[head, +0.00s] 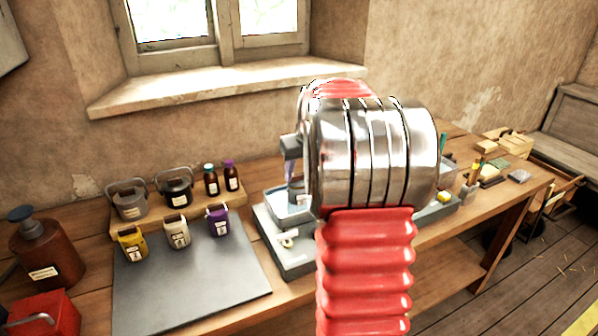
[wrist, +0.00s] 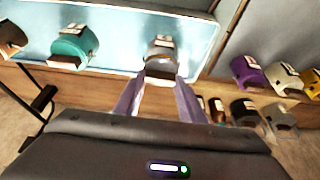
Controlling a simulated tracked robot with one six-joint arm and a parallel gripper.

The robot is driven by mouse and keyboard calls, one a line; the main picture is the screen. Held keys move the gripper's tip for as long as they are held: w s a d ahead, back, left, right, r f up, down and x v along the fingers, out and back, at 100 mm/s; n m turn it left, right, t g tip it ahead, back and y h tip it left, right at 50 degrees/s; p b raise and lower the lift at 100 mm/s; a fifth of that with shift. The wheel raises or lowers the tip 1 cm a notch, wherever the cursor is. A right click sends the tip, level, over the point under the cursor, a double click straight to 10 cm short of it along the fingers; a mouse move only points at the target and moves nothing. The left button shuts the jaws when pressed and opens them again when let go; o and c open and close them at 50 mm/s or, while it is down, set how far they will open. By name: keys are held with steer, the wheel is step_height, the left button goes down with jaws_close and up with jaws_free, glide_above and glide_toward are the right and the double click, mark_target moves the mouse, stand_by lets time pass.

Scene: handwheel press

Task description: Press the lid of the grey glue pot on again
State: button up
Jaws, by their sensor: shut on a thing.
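A small grey glue pot (wrist: 161,52) with a pale label is between the two fingers of my gripper (wrist: 160,82) in the wrist view. My gripper is shut on it, over a pale blue tray (wrist: 118,20). In the head view my gripper (head: 293,170) points down at the tray (head: 288,219), partly hidden by my own arm. I cannot tell whether the pot touches the tray floor, or how its lid sits. No handwheel press can be made out; my arm covers much of the bench's middle.
A teal pot (wrist: 75,47) lies beside the held pot in the wrist view. Yellow (head: 132,244), white (head: 176,232) and purple (head: 218,221) pots stand on the left, before a wooden riser (head: 150,226) with larger pots and bottles. A dark mat (head: 190,280) is mostly clear.

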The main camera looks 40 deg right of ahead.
stand_by(0.8)
steer(key=o, duration=1.8)
steer(key=shift+r, duration=3.5)
steer(key=shift+c, duration=0.8)
jaws_close()
steer(key=shift+f, duration=2.65)
